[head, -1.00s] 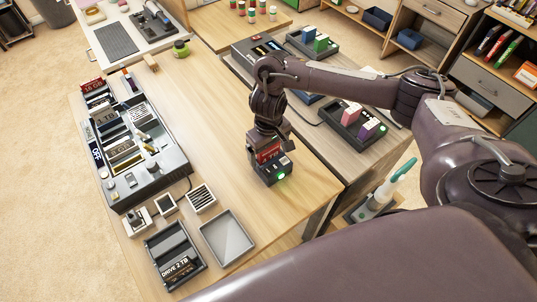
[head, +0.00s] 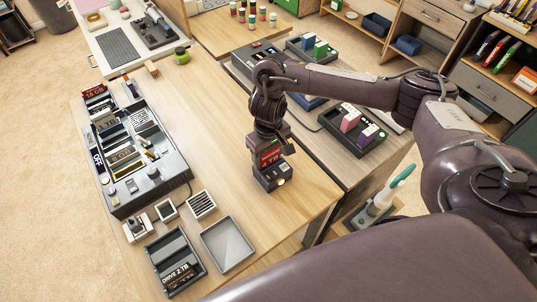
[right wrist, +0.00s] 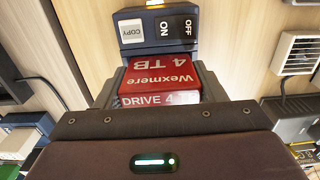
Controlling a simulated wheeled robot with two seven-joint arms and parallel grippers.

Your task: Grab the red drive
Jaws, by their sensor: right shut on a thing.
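The red drive (head: 270,157) stands in a small dark dock (head: 271,179) near the right edge of the wooden table. In the right wrist view the red drive (right wrist: 160,78) reads "Wexmere 4 TB". The dock (right wrist: 158,30) there shows a grey COPY button and an ON/OFF switch. My right gripper (head: 269,144) comes down from above and is shut on the red drive, its fingers on either side. The drive's lower part is hidden, and I cannot tell whether it is still seated. My left gripper is not in view.
A large dark rack (head: 137,165) with several drives stands left. An empty grey tray (head: 227,244) and a black holder (head: 175,262) with a "DRIVE 2 TB" lie at the front. A holder with pink and purple drives (head: 352,128) stands on the right bench. Mid-table is clear.

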